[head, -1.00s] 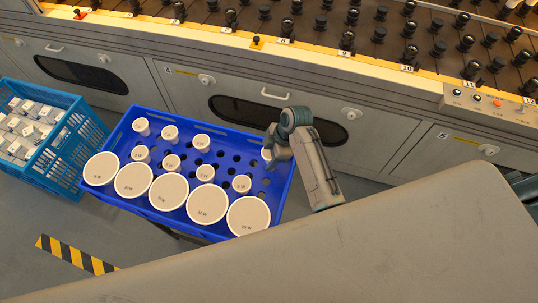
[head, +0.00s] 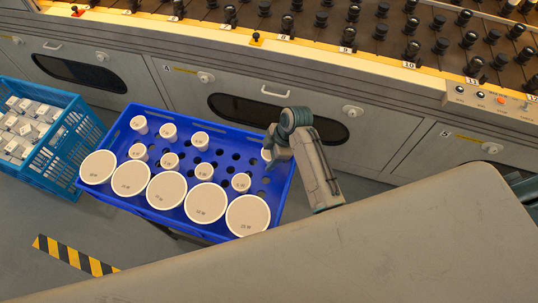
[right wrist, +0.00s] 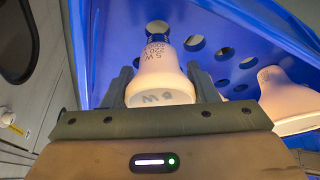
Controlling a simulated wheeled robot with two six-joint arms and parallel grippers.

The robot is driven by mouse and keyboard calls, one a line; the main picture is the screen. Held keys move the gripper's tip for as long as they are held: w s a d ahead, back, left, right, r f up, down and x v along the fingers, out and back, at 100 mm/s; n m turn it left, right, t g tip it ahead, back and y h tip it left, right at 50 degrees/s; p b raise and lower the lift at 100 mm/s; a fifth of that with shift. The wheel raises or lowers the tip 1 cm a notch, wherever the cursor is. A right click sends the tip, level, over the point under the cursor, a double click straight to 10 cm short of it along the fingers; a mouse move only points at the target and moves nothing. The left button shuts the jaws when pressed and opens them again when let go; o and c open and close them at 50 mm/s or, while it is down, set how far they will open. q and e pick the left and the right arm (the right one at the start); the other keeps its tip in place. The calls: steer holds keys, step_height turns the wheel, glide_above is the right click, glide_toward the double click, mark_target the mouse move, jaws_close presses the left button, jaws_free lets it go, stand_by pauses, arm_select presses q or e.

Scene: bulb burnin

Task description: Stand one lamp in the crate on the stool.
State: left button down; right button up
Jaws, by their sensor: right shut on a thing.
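The blue crate (head: 222,226) holds several white lamps standing cap down in its holed insert, small ones at the back and wide ones along the front. The stool under it is mostly hidden. My right gripper (head: 267,158) is over the crate's right end. It is shut on a small white lamp (head: 265,154), mostly hidden by the gripper in the head view. In the right wrist view this lamp (right wrist: 160,75) sits between the fingers, its narrow end towards the holed insert. I cannot tell whether it is in a hole. My left gripper is not in view.
Another white lamp (right wrist: 287,95) stands close to the held one in the right wrist view. A light-blue crate (head: 66,135) of small boxes stands left. The rack with black sockets (head: 350,25) runs behind. Several holes between the small lamps and my right gripper are free.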

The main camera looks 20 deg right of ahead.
steer(key=shift+f, duration=0.2)
steer(key=shift+f+b, duration=0.6)
steer(key=shift+f, duration=1.05)
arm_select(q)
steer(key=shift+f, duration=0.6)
arm_select(e)
steer(key=o, duration=1.1)
steer(key=shift+c, duration=0.2)
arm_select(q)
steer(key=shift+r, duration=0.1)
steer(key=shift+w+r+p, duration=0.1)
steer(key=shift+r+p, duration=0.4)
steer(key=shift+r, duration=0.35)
arm_select(e)
steer(key=v, duration=1)
steer(key=shift+d+r, duration=0.2)
steer(key=shift+r, duration=0.15)
